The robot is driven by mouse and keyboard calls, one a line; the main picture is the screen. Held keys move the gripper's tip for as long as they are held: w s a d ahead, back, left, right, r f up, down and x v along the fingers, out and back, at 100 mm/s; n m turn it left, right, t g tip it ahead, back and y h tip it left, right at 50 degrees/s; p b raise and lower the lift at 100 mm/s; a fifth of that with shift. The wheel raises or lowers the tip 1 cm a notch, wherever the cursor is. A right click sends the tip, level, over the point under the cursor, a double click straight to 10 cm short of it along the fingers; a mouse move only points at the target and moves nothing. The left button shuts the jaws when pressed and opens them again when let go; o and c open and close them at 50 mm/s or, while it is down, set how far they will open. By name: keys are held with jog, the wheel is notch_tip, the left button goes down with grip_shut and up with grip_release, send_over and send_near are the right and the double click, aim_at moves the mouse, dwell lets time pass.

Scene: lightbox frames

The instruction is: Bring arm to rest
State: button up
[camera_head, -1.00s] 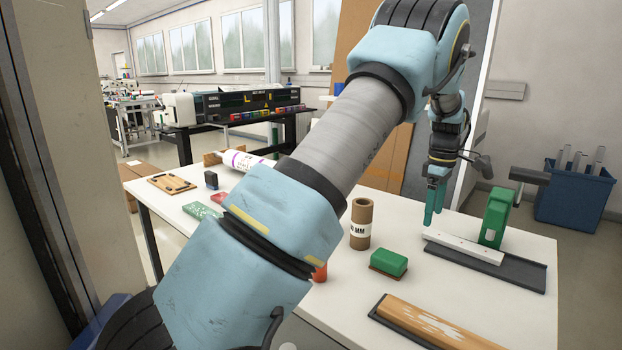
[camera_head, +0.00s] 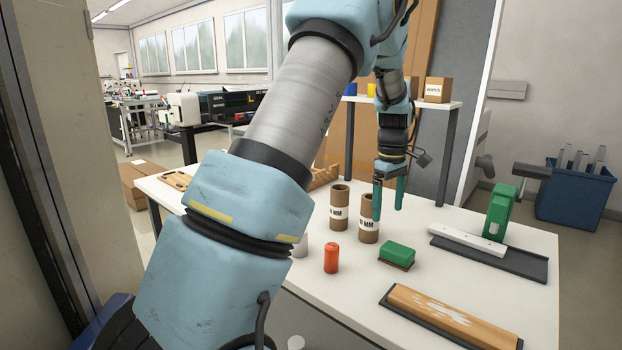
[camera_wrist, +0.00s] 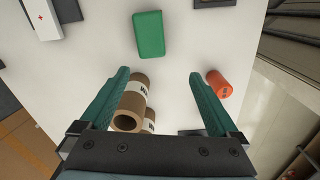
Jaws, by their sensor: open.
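My gripper (camera_head: 389,200) has teal fingers that stand apart with nothing between them that I can see held. In the head view it hangs above the table, over or just behind the brown cardboard tubes (camera_head: 368,228). In the wrist view the gripper (camera_wrist: 160,95) is open, and two tubes (camera_wrist: 131,98) show below, close to the left finger. I cannot tell the exact height between them. My arm crosses the middle of the head view and hides part of the table.
The white table (camera_head: 455,215) also holds a green block (camera_head: 397,254), an orange cylinder (camera_head: 331,259), a green fixture with a white bar (camera_head: 468,240), and a wooden piece on a dark tray (camera_head: 450,318). A blue bin (camera_head: 575,197) stands at the right. A shelf with boxes (camera_head: 437,90) stands behind.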

jog(key=s+a+m, duration=0.2)
jog(key=s+a, duration=0.2)
jog(key=a, duration=0.4)
jog(key=s+a+m, duration=0.2)
jog(key=s+a, duration=0.1)
jog(key=a, duration=0.6)
jog(key=s+a+f+m+t, duration=0.1)
jog(key=s+a+m, duration=0.3)
jog(key=s+a, duration=0.4)
jog(key=s, duration=0.4)
jog(key=shift+a+f+m+t, duration=0.2)
jog(key=shift+a+m+t, duration=0.1)
jog(key=shift+a+m, duration=0.1)
